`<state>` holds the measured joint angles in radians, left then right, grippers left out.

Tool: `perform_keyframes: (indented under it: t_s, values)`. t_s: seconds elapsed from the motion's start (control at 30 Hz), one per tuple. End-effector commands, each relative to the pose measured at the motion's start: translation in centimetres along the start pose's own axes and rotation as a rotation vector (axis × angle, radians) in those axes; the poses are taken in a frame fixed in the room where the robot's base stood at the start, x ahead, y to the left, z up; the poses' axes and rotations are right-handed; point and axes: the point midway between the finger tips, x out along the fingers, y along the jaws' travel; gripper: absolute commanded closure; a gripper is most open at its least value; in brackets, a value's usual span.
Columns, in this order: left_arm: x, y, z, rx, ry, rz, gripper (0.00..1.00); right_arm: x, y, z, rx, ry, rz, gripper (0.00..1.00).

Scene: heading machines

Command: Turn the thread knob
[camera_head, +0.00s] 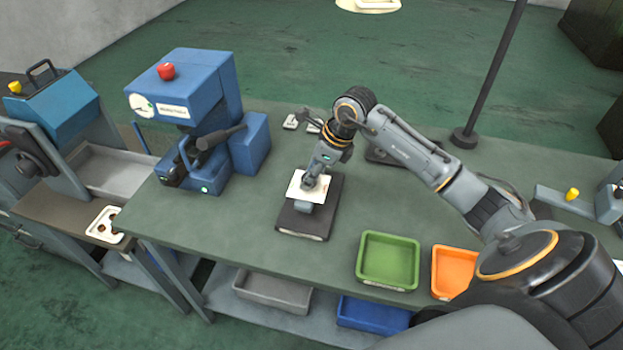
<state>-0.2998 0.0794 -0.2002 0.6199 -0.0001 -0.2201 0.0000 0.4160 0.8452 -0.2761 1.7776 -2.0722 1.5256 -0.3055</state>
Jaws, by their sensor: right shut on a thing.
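A small device with a flat black base (304,224), a white square plate (296,185) and a grey-blue block (303,206) stands on the green-grey bench. My right gripper (311,182) reaches down to it from above, its fingers over the white plate. The fingers are shut on a small part there, which I take to be the thread knob. They hide it almost wholly, so its shape and turn cannot be told. My left gripper is not in view.
A blue machine with a red button (166,71) stands left of the device on the bench (240,222). A green tray (389,260) and an orange tray (455,270) lie at the front right. A dark pole (490,75) rises behind my right arm.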

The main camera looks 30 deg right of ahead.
Motion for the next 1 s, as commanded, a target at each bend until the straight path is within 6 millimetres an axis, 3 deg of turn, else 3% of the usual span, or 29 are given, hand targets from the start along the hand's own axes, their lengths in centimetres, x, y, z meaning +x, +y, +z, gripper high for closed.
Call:
perform_keyframes:
  t_s: [0.5,1.0]
  values:
    - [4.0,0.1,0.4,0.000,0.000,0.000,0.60,0.3,0.3,0.1,0.446,-0.003,-0.190,0.95]
    - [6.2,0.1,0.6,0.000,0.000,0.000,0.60,0.1,0.4,0.2,0.776,-0.003,-0.323,0.95]
